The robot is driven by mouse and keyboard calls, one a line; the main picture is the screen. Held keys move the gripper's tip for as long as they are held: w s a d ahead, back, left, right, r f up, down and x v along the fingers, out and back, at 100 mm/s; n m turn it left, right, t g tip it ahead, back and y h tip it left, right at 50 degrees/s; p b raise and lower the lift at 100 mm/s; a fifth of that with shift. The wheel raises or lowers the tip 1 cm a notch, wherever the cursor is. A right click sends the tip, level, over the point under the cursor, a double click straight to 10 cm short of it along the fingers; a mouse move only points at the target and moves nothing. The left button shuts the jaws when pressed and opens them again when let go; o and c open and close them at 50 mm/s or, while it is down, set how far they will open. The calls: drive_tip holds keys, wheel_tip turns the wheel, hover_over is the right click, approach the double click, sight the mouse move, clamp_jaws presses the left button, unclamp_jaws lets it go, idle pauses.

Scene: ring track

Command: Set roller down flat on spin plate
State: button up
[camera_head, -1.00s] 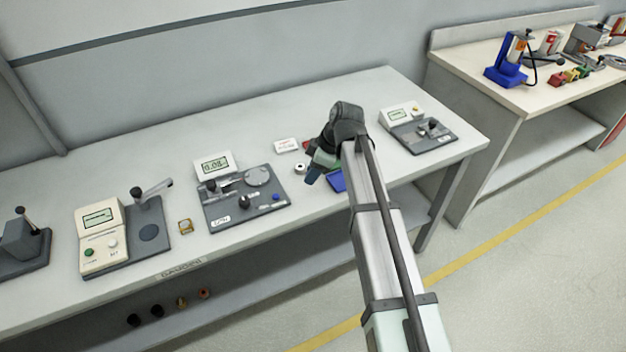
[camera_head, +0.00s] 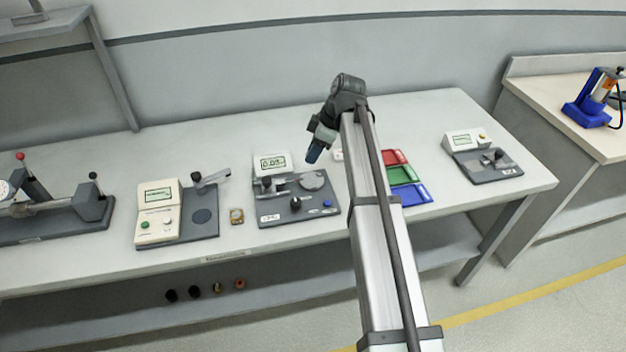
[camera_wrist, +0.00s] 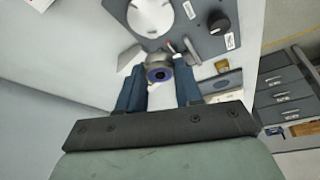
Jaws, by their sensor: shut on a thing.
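The roller (camera_wrist: 158,72), a grey metal ring with a blue-rimmed dark centre, sits between my blue fingertips in the wrist view. My gripper (camera_wrist: 160,80) is shut on it. The spin plate (camera_wrist: 150,14) is a pale round disc on a dark grey fixture, beyond the roller in the wrist view. In the head view the spin plate (camera_head: 312,180) lies at the right of the fixture with the digital readout. My gripper (camera_head: 315,152) is in the air above and behind that plate, fingers tilted down. The roller cannot be made out in the head view.
The fixture has a black knob (camera_head: 295,203) in front and a grey lever assembly (camera_head: 270,186) left of the plate. Red, green and blue trays (camera_head: 402,174) lie to the right, partly behind my arm. A tester (camera_head: 158,212) stands to the left.

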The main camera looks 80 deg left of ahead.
sight(310, 181)
drive_tip(key=n+h, duration=0.1)
drive_tip(key=n, duration=0.2)
drive_tip(key=a+r+n+h, duration=0.1)
drive_tip(key=n, duration=0.2)
drive_tip(key=n+h, duration=0.1)
drive_tip(key=n, duration=0.2)
drive_tip(key=shift+a+r+h, duration=0.25)
drive_tip(key=shift+a+h, duration=0.1)
drive_tip(key=shift+h, duration=0.05)
drive_tip(key=shift+d+n+t, duration=0.2)
drive_tip(key=shift+n+t, duration=0.1)
drive_tip(key=shift+n, duration=0.7)
drive_tip(key=shift+f, duration=5)
drive_tip(key=o, duration=1.1)
drive_tip(key=shift+f, duration=0.1)
